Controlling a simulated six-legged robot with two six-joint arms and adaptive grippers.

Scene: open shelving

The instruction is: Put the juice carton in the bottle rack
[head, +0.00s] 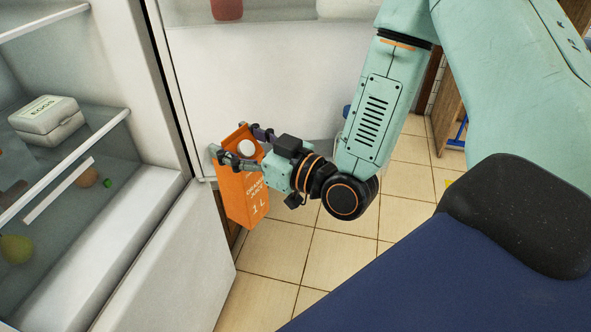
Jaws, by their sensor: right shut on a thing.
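An orange juice carton (240,198) with a white cap, marked "1 L", hangs slightly tilted in front of the open fridge, above the tiled floor. My right gripper (238,143) is shut on its upper part, with fingers on either side near the cap. A white curved panel (270,75) stands behind the carton, with a red item and a pale item at its top edge. It looks like the fridge door with its rack, but the rack's inside is cut off by the frame. My left gripper is not in view.
Tiled floor (300,255) is clear below. A wooden piece of furniture stands at right.

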